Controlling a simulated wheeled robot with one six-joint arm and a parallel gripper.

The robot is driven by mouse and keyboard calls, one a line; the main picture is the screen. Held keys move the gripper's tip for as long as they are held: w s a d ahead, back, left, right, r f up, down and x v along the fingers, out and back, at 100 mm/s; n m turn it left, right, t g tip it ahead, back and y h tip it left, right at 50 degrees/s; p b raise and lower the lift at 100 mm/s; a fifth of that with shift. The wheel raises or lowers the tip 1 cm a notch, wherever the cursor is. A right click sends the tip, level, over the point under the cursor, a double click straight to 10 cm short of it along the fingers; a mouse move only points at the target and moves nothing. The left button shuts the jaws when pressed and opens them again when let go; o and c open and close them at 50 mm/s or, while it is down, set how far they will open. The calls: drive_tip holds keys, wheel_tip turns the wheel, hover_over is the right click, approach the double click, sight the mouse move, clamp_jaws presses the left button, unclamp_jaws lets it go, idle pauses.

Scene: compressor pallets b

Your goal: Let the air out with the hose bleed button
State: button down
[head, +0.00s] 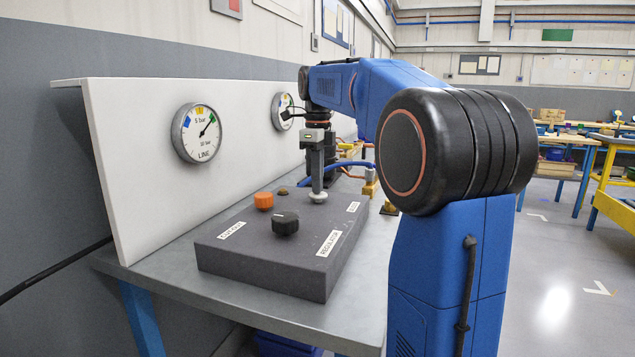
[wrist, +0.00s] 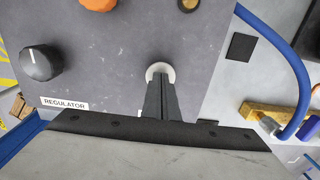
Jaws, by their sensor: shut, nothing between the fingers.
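A pale grey round button (head: 318,197) sits on the dark grey control block (head: 270,253), near a small label (head: 353,207) too small to read. It also shows in the wrist view (wrist: 160,70). My gripper (head: 317,189) is shut and empty, pointing straight down, with its fingertips over the button. In the wrist view the shut fingers (wrist: 158,85) overlap the button's near part. I cannot tell whether they touch or press it. A gauge marked LINE (head: 197,133) has its needle pointing up and right; a second gauge (head: 282,111) is partly hidden by my arm.
An orange knob (head: 264,200), a black knob (head: 285,223) by the REGULATOR label (head: 329,243), and a small brown knob (head: 283,191) stand on the block. A blue hose (wrist: 277,45) and brass fittings (wrist: 264,118) lie beside it. The white panel (head: 130,150) rises behind.

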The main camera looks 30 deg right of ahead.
drive_tip(key=shift+s+f, duration=0.1)
drive_tip(key=shift+f, duration=1.25)
idle(1.5)
wheel_tip(320, 180, up, 18)
drive_tip(key=shift+r, duration=0.25)
idle(0.8)
